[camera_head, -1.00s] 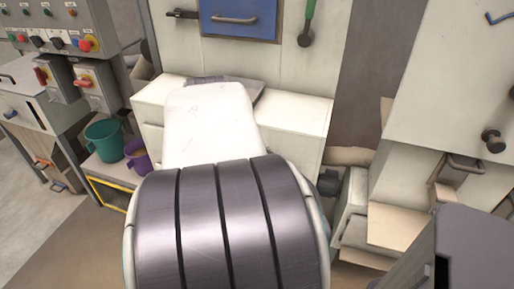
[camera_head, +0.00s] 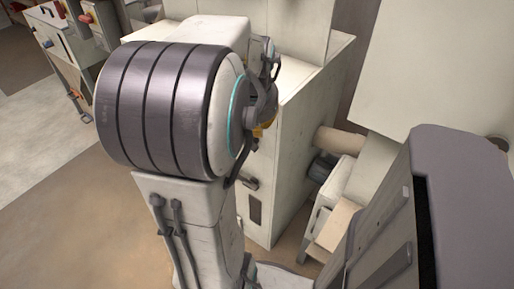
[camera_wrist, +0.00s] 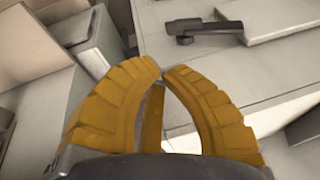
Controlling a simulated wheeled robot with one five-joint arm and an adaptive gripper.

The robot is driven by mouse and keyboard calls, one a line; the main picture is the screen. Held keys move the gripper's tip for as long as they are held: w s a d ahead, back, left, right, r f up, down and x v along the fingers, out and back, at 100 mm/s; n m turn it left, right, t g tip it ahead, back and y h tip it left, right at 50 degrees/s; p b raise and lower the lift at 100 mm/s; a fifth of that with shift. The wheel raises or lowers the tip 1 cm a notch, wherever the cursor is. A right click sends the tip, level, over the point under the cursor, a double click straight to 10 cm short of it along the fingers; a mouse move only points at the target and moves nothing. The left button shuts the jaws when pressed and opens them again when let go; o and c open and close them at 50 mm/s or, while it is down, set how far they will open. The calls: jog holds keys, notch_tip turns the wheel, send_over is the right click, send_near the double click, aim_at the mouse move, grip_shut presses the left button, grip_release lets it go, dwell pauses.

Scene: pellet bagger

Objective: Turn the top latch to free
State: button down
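A dark latch handle (camera_wrist: 203,29) lies against a pale panel at the upper right of the wrist view, its lever pointing right. I cannot tell from this view alone whether it is the top latch. My gripper (camera_wrist: 163,70) has yellow ribbed fingers with their tips nearly together and nothing between them. It is below and left of the latch in the picture, apart from it. In the head view only a small yellow part of my gripper (camera_head: 259,131) shows beside the pale cabinet; my arm hides the rest.
The pale cabinet (camera_head: 292,165) has a dark handle (camera_head: 250,183) low on its front. A dark motor-like part (camera_head: 322,168) and a beige cylinder (camera_head: 340,141) are to its right. Grey control boxes (camera_head: 75,35) stand at the upper left. Brown floor at lower left is clear.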

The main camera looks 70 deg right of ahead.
aim_at(256, 148)
jog(key=shift+w+a+b+x, duration=0.15)
jog(key=shift+w+b+x, duration=0.2)
jog(key=shift+x, duration=1.55)
jog(key=shift+w+a+b+x, duration=0.15)
jog(key=shift+b+x, duration=0.25)
jog(key=shift+x, duration=1.5)
jog(key=shift+w+a+b+x, duration=0.2)
jog(key=shift+b+x, duration=0.2)
jog(key=shift+x, duration=1.55)
jog(key=shift+f, duration=0.1)
jog(key=shift+s+f+b, duration=0.15)
jog(key=shift+f+b, duration=0.55)
jog(key=shift+b, duration=1.1)
jog(key=shift+f+b, duration=1.15)
jog(key=shift+b, duration=0.35)
jog(key=shift+w+f+b, duration=0.35)
jog(key=shift+w, duration=0.05)
jog(key=shift+r, duration=0.15)
